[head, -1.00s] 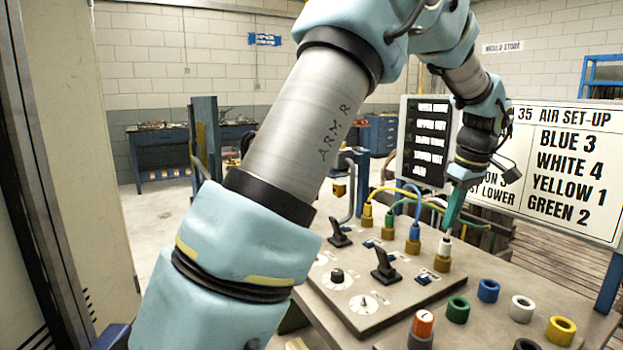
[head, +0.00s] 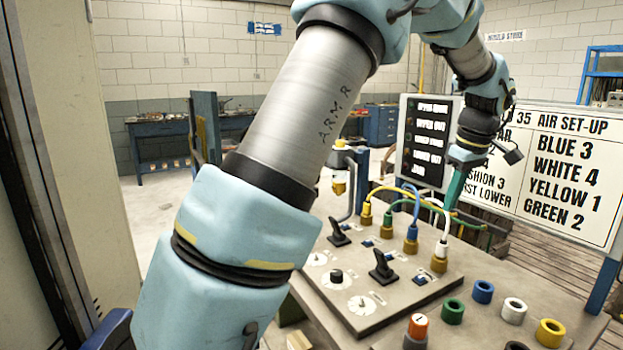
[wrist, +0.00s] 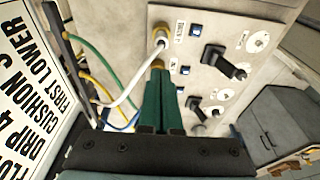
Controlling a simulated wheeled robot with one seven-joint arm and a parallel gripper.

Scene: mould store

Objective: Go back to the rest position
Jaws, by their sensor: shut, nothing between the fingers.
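My gripper (head: 450,206) has long green fingers pointing down, closed together with nothing between them. In the head view it is above the white plug (head: 441,250), apart from it. In the wrist view the fingers (wrist: 159,70) lie just below the white plug (wrist: 160,40) in the picture. The white plug stands in a brass socket on the grey control panel (head: 345,285), with a white hose (wrist: 128,92) curving away from it. A blue plug (head: 412,234), a green plug (head: 388,220) and a yellow plug (head: 367,209) stand in a row beside it.
Black levers (head: 382,266) and dials stand on the panel. Loose coloured rings, such as a yellow one (head: 550,333), lie at its right. A dark display (head: 427,142) and a white set-up board (head: 560,165) stand close behind the gripper. Open floor lies left.

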